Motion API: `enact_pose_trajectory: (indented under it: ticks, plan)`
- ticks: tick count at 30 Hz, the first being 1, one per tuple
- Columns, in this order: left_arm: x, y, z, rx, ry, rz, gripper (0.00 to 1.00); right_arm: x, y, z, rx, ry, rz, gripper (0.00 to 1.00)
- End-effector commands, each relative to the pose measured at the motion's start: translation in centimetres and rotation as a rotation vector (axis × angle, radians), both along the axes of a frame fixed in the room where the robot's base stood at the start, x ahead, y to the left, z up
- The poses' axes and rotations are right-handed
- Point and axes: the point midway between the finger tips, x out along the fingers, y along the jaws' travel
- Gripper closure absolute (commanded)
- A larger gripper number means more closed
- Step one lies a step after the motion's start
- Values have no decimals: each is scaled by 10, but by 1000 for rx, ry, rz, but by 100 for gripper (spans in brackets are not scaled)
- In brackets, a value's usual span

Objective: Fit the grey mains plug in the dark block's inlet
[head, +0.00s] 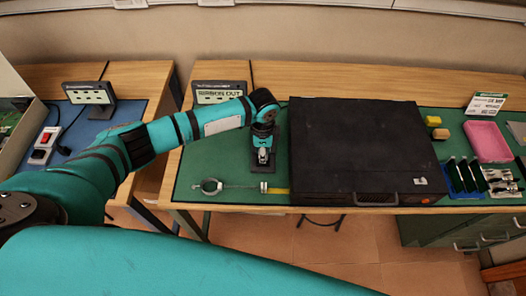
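My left gripper (263,155) points down over the green mat, just left of the large black case. It is small and dark here, and I cannot tell whether it is open or shut, or whether it holds anything. A dark piece shows under and around its fingertips. On the blue mat at the left lies a pale block with a red switch (45,142), with a small dark plug-like end (63,151) on a cable beside it. I cannot make out a grey mains plug or a dark block's inlet for certain. My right gripper is not in view.
The large black case (357,145) fills the middle of the green-matted bench. A ring-ended tool (211,186) lies near the front edge. A pink tray (487,142), yellow blocks and a blue rack (466,176) stand at right. A gap separates the two benches.

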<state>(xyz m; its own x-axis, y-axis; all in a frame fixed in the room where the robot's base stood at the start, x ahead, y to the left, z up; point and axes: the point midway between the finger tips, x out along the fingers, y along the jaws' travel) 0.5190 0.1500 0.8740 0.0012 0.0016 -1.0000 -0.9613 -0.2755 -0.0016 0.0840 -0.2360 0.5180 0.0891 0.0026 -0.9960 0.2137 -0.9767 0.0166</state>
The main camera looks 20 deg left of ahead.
Motion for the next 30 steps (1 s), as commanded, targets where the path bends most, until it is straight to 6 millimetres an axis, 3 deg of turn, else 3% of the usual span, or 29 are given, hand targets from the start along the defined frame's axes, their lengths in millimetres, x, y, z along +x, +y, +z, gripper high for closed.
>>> enact_pose_trajectory:
  ticks: [30]
  plan:
    - [0, 0, -15, 0, 0, 0, 97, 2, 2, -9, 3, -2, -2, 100]
